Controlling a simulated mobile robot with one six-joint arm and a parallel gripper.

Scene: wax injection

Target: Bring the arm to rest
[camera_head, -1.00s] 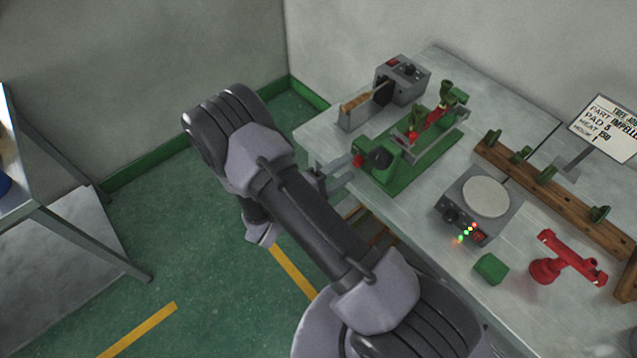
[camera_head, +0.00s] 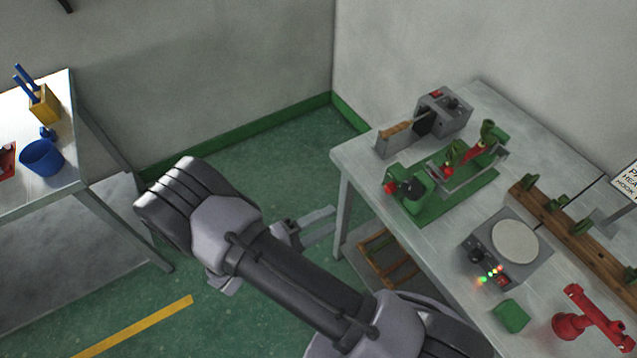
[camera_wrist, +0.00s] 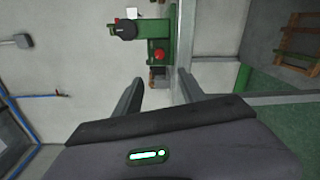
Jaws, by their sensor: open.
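My gripper (camera_head: 318,227) is beyond my bent arm in the head view, over the green floor just left of the workbench's left end. In the wrist view my gripper (camera_wrist: 158,88) shows two grey fingers standing apart with nothing between them. Past the fingertips, the wrist view shows the green clamp fixture (camera_wrist: 155,30) with its black knob and red knob. The gripper is apart from the bench and the fixture.
The workbench (camera_head: 360,165) carries the green fixture (camera_head: 440,200), a grey box unit (camera_head: 455,112), a round-plate heater (camera_head: 515,241), a green block (camera_head: 511,315) and a red part (camera_head: 585,318). A wooden rack (camera_head: 385,262) sits below. A left table (camera_head: 62,95) holds a blue cup (camera_head: 42,158). Floor lies between.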

